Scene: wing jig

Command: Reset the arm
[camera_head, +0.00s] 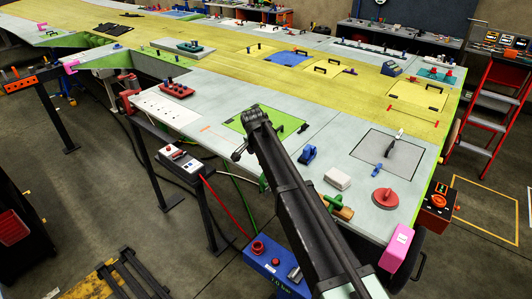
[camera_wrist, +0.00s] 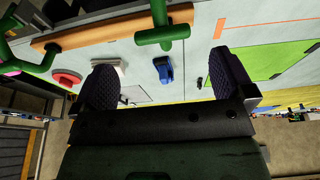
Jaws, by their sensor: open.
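My arm reaches up from the lower edge in the head view, and its end lies over the front part of the wing panel (camera_head: 225,82). My gripper (camera_wrist: 162,90) shows in the wrist view with its two dark ridged fingers wide apart. Nothing is between the fingers. In the wrist view a green handle on a wooden bar (camera_wrist: 110,32), a blue tool (camera_wrist: 163,70) and a red disc (camera_wrist: 67,77) lie beyond the fingers. In the head view my arm hides part of the panel and the gripper's fingers are not clear.
A green panel (camera_head: 285,124), a white block (camera_head: 337,178) and a red disc with a knob (camera_head: 385,198) are on the wing near my arm. A blue box (camera_head: 270,268) stands below the front edge. A red step ladder (camera_head: 495,105) is at the right.

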